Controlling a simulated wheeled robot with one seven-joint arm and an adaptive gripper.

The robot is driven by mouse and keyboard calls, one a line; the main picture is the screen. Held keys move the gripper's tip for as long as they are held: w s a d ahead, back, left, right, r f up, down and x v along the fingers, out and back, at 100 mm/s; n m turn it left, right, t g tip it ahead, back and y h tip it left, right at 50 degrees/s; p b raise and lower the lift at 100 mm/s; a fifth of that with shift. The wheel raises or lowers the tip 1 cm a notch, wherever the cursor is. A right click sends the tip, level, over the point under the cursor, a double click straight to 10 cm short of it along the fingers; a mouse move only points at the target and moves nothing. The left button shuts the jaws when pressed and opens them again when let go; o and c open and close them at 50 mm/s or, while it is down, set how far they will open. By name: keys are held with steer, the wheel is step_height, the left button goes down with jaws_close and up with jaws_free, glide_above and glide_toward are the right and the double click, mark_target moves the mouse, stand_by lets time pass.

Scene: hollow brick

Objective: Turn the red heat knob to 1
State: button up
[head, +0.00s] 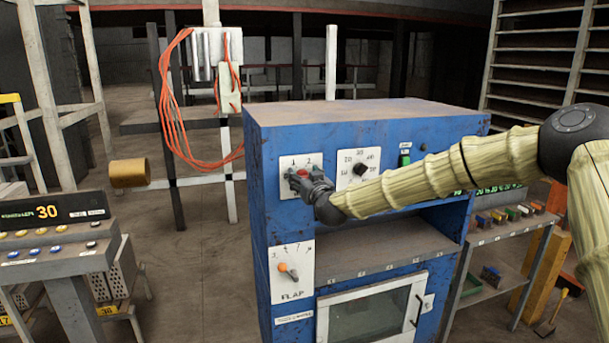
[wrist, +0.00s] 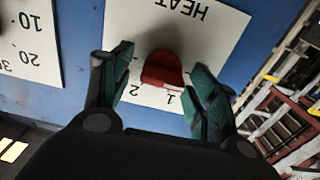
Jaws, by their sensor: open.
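The red heat knob (wrist: 163,70) sits on a white plate (wrist: 210,50) marked HEAT, 1 and 2. The plate appears upside down in the wrist view. My gripper (wrist: 162,64) is open, with one green-padded finger on each side of the knob and a visible gap to both. Which number the knob points at is hard to tell. In the head view, my gripper (head: 301,180) is at the plate on the blue cabinet's (head: 375,130) upper left front. A little of the red knob (head: 303,173) shows between its fingers.
A black dial (head: 360,169) on another white plate is right of the heat plate. A green switch (head: 405,160) is further right. An orange-tipped FLAP lever (head: 288,270) is below. A console (head: 55,230) reading 30 stands at left.

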steer(key=c, duration=1)
steer(key=shift+f+b, duration=0.15)
steer(key=shift+b, duration=0.4)
steer(key=shift+f+m+b, duration=0.15)
steer(key=shift+m+b, duration=0.55)
steer(key=shift+b, duration=0.2)
steer(key=m+b, duration=0.4)
steer(key=b, duration=0.2)
steer(key=shift+w+d+f, duration=0.1)
steer(key=shift+d, duration=0.05)
steer(key=m+b, duration=0.4)
steer(key=shift+d+r+m+b, duration=0.1)
steer(key=shift+r+m+b, duration=0.1)
steer(key=shift+m+b, duration=0.95)
